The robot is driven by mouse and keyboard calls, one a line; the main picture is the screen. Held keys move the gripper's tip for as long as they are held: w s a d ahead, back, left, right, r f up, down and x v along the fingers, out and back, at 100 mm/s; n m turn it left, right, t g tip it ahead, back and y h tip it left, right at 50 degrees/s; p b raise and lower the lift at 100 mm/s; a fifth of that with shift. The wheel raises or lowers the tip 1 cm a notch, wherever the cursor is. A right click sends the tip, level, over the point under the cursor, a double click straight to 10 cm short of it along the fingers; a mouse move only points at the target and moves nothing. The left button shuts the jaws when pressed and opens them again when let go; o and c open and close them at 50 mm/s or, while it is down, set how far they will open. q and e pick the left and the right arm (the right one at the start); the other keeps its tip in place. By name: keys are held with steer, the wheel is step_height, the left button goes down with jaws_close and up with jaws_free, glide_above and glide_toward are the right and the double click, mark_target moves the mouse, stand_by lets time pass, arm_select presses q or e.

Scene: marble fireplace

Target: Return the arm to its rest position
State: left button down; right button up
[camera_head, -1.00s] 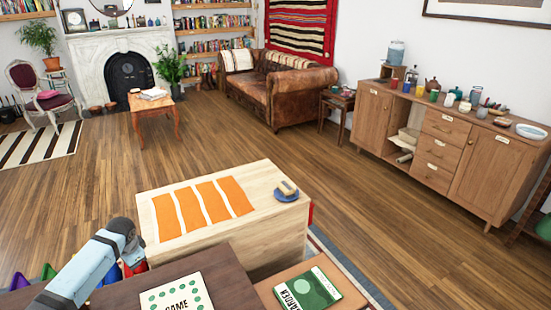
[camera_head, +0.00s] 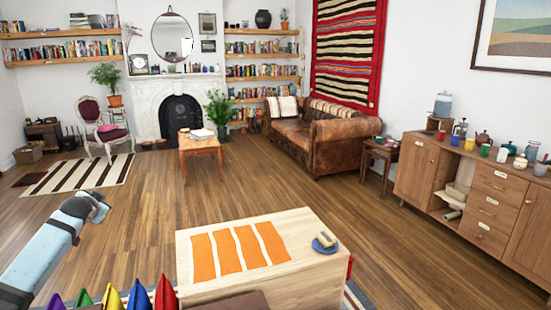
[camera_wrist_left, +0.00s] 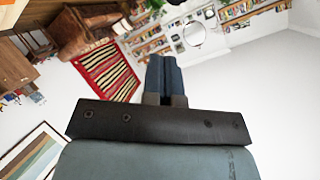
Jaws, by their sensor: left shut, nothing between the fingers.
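My left arm comes in from the left edge of the head view, light blue with a dark grey end. My left gripper (camera_head: 92,206) is raised in the air to the left of the pale wooden table, touching nothing. In the left wrist view its two dark fingers (camera_wrist_left: 164,78) are pressed together with nothing between them. Beyond them that view shows the room turned on its side. My right arm and gripper are in neither view.
Several coloured pointed things (camera_head: 139,294) stand at the bottom edge. A sideboard (camera_head: 485,200) stands right. The floor beyond is open.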

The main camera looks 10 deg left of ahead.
arm_select(q)
step_height(320, 180, up, 5)
steer(key=w+d+t, duration=0.1)
steer(key=w+t, duration=0.1)
steer(key=t, duration=0.2)
steer(key=s+d+f+m+g+h, duration=0.15)
steer(key=s+d+f, duration=0.35)
steer(key=d+f, duration=0.55)
steer(key=s+d+f+m+h, duration=0.1)
steer(key=s+d+f+h, duration=0.3)
steer(key=d+f, duration=0.65)
steer(key=s+d+f+g+h, duration=0.2)
steer(key=s+d+f, duration=1.15)
steer(key=s, duration=0.35)
steer(key=s+d+f+n+g+h, duration=0.1)
steer(key=s+d, duration=0.5)
steer(key=s, duration=0.3)
steer(key=s+d+f+n+g+h, duration=0.1)
steer(key=s+d+n, duration=0.1)
steer(key=s+d, duration=0.6)
steer(key=s+a+r+p, duration=0.1)
steer(key=a+r+p, duration=0.2)
steer(key=r+p, duration=0.8)
steer(key=shift+s+r+m+p, duration=0.25)
steer(key=shift+r+m+p, duration=0.15)
steer(key=shift+p, duration=0.55)
steer(key=shift+a+t+y, duration=0.1)
steer(key=shift+t+y, duration=0.15)
